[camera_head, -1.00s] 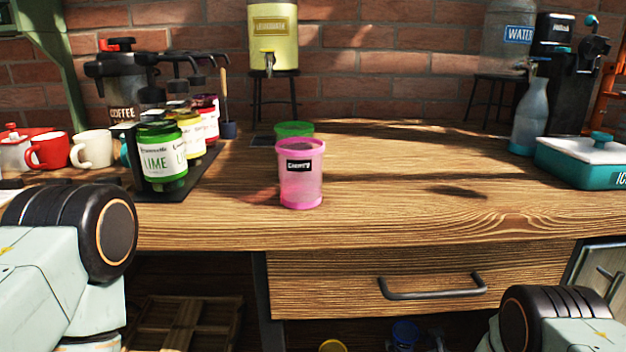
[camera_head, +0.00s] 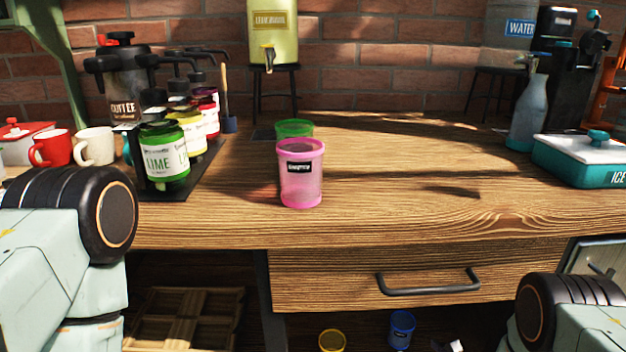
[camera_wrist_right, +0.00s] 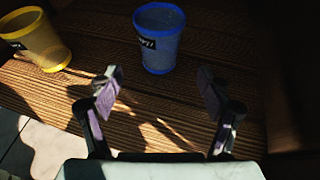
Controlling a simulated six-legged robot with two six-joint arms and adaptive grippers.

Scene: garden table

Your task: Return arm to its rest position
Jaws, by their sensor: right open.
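My right gripper (camera_wrist_right: 158,95) is open and empty in the right wrist view, its two fingers spread apart. A blue cup (camera_wrist_right: 160,40) stands beyond the fingertips on a shaded wooden surface, and a yellow cup (camera_wrist_right: 38,40) stands to its left. In the head view my right arm (camera_head: 570,312) shows at the lower right, with its gripper out of the picture. My left arm (camera_head: 75,240) shows at the lower left, and its gripper is out of view. A pink cup (camera_head: 301,180) stands upright on the garden table (camera_head: 400,220), apart from both arms.
A green cup (camera_head: 294,129) stands behind the pink one. Syrup bottles (camera_head: 165,160) and mugs (camera_head: 95,147) are at left. A teal ice box (camera_head: 590,160) and grey bottle (camera_head: 527,110) are at right. A drawer handle (camera_head: 430,284) juts from the front. The table's middle right is clear.

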